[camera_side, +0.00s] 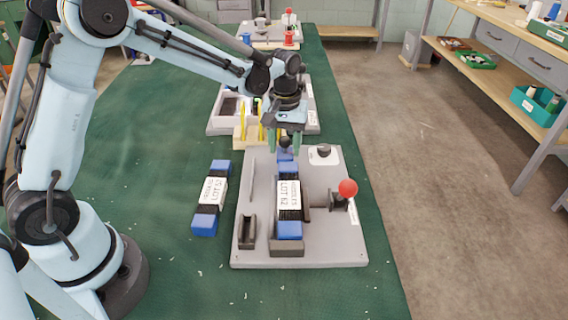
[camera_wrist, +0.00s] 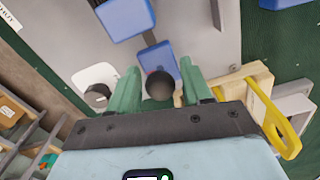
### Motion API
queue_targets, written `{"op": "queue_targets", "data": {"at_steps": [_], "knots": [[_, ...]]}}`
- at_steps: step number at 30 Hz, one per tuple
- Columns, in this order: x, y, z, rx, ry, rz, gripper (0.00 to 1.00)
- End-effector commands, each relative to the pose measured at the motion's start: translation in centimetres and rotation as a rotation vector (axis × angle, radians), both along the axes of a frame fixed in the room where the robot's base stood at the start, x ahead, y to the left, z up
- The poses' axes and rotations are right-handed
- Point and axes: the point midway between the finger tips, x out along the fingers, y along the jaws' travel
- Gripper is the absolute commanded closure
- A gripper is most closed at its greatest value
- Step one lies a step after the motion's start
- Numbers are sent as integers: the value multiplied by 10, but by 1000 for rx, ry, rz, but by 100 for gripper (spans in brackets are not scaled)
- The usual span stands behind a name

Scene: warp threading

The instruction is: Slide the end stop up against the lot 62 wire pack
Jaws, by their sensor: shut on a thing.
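The lot 62 wire pack (camera_side: 289,195), a white-labelled dark bundle with blue ends, lies on the grey fixture plate (camera_side: 335,245). Its near end sits by a dark block. Its blue far end also shows in the wrist view (camera_wrist: 126,16). The end stop is a blue block (camera_wrist: 157,60) with a dark round knob (camera_wrist: 160,87). It stands beyond the pack in the side view (camera_side: 285,156). A gap with a dark strip separates it from the pack. My gripper (camera_wrist: 160,92) has its green fingers shut on the end stop's knob.
A second pack, apparently marked lot 52 (camera_side: 211,195), lies on the green mat left of the plate. A red-knobbed lever (camera_side: 347,188) stands right of the pack. A wooden block with yellow pieces (camera_side: 245,133) is left of my gripper. A dark knob (camera_side: 323,150) is at right.

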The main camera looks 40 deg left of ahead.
Motion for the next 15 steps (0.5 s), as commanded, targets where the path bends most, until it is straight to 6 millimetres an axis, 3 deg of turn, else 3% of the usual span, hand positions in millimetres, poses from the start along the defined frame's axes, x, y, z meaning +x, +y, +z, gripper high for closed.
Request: {"op": "queue_targets", "data": {"at_steps": [3, 4, 5, 15], "knots": [[1, 1, 1, 1, -1, -8, 100], [1, 1, 1, 1, -1, -8, 50], [1, 1, 1, 1, -2, -7, 45], [1, 1, 3, 1, -2, -3, 44]]}}
